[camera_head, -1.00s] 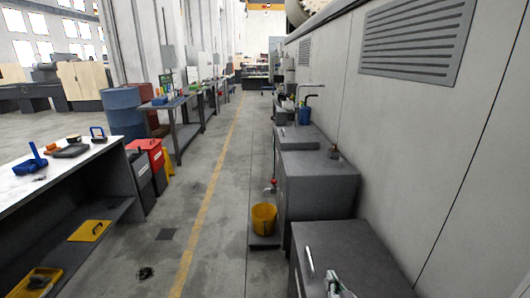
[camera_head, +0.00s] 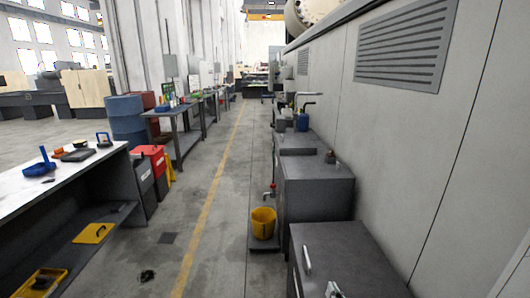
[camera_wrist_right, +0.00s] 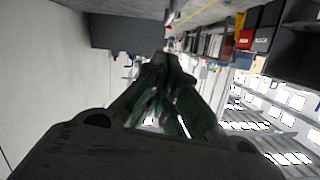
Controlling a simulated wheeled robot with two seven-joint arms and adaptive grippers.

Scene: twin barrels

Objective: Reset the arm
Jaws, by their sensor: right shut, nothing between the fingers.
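My right gripper (camera_head: 334,291) just shows at the bottom edge of the head view, in front of the nearest dark grey cabinet (camera_head: 350,262). Most of it is cut off by the frame. In the right wrist view, my right gripper (camera_wrist_right: 160,62) is shut, its fingers meeting at the tip with nothing between them. My left gripper is not in view. A blue barrel (camera_head: 125,115) stands at the left in the head view, with a reddish-brown barrel (camera_head: 148,99) partly hidden behind it.
A grey wall (camera_head: 410,130) runs along the right, with dark cabinets against it. A yellow bucket (camera_head: 263,223) stands beside them on a low base. A workbench (camera_head: 65,180) with tools is at the left.

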